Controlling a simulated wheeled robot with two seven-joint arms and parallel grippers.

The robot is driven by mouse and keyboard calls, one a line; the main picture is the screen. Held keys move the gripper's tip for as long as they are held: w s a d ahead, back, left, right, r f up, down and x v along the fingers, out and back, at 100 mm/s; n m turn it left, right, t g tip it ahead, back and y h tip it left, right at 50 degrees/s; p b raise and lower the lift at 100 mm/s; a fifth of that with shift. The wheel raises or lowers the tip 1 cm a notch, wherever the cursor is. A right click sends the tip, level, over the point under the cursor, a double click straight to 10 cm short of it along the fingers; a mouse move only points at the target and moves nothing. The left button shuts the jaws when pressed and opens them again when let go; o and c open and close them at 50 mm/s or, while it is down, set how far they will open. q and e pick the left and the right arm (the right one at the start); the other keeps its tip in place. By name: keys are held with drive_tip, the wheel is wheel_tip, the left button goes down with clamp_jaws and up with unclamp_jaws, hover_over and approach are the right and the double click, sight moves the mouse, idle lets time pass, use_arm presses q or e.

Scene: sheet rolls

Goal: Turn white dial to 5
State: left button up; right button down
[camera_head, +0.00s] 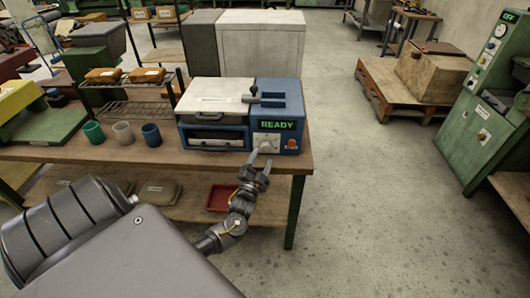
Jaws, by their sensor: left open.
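The white dial (267,146) is on the front panel of a blue and white machine (213,94), below a green lit display that reads READY (277,125). The dial's number marks are too small to read. My left gripper (260,162) is open just below and in front of the dial, with its fingers pointing up at the panel. One fingertip overlaps the dial's lower left in the picture; I cannot tell whether it touches. An orange knob (292,144) sits right of the dial. My right gripper is not in view.
The machine stands at the right end of a wooden table (80,155). A red tray (221,197) lies on the lower shelf. A green cabinet (490,100) is far right, with open floor between.

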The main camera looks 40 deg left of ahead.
use_arm(q)
drive_tip(key=v, duration=0.6)
drive_tip(key=shift+b, duration=0.45)
drive_tip(key=shift+s, duration=0.1)
drive_tip(key=s+d+f+n+g+h, duration=0.1)
drive_tip(key=s+d+f+g, duration=0.15)
drive_tip(key=f, duration=0.75)
drive_tip(key=s+d+f+n+g+h, duration=0.15)
drive_tip(key=s+f+g, duration=0.25)
drive_tip(key=f, duration=0.6)
drive_tip(key=s+d+f+g+h, duration=0.1)
drive_tip(key=s+f+g+h, duration=0.2)
drive_tip(key=f, duration=0.7)
drive_tip(key=s+d+f+g, duration=0.3)
drive_tip(key=s+f, duration=0.2)
drive_tip(key=s, duration=0.6)
drive_tip(key=s+d+f+n+g+h, duration=0.1)
drive_tip(key=s+d+f+g, duration=0.2)
drive_tip(key=s+f, duration=0.3)
drive_tip(key=s+d+f+g, duration=0.3)
drive_tip(key=s+d+f, duration=0.1)
drive_tip(key=s, duration=1.3)
drive_tip(key=shift+d+f+h, duration=0.25)
drive_tip(key=shift+f+h, duration=0.1)
drive_tip(key=shift+f, duration=0.3)
